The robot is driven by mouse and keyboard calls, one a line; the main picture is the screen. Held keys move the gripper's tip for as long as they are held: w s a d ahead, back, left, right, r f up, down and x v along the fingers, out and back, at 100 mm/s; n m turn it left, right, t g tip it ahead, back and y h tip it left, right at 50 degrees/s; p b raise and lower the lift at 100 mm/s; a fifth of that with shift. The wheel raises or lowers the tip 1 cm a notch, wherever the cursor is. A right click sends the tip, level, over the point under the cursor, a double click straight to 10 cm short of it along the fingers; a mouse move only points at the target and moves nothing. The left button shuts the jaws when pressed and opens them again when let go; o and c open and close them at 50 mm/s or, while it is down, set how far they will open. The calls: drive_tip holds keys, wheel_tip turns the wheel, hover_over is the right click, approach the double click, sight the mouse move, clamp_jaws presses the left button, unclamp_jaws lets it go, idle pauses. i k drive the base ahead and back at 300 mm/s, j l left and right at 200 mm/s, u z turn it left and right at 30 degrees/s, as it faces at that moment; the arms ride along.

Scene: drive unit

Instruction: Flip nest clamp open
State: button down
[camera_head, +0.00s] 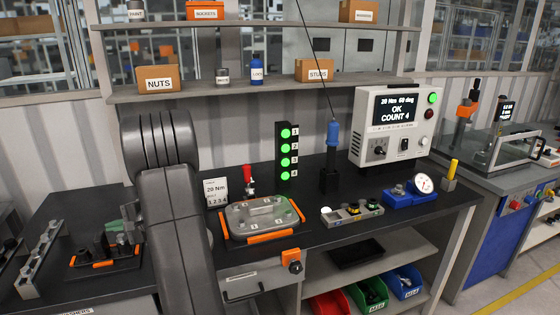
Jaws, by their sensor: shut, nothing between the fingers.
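The nest (259,238) is a low fixture with orange edging near the bench's front edge. A grey housing with numbered positions and green marks (262,214) sits in it. A clamp with a red handle (248,174) stands at the nest's back edge, handle roughly upright. The clamp's lower part is small and partly hidden behind the housing, so I cannot tell whether it presses on the housing. My arm rises at the left of the nest. My gripper does not show in this view.
A white "20 Nm" card (217,192) stands left of the clamp. A light stack with several green lamps (286,155) stands behind it. A blue-topped tool (332,140) and a controller reading OK, COUNT 4 (394,125) are at right. A shelf (250,85) overhangs the back.

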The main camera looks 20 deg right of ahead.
sight(246, 168)
drive_tip(key=i+l+z, duration=0.1)
drive_tip(key=i+l, duration=0.15)
drive_tip(key=l, duration=0.25)
drive_tip(key=i+l+z, duration=0.1)
drive_tip(key=l, duration=0.35)
drive_tip(key=i+l+z, duration=0.1)
drive_tip(key=i+l, duration=0.3)
drive_tip(key=i+l+z, duration=0.1)
drive_tip(key=i+l, duration=0.15)
drive_tip(key=l, duration=0.25)
drive_tip(key=i+j, duration=0.1)
drive_tip(key=j, duration=0.1)
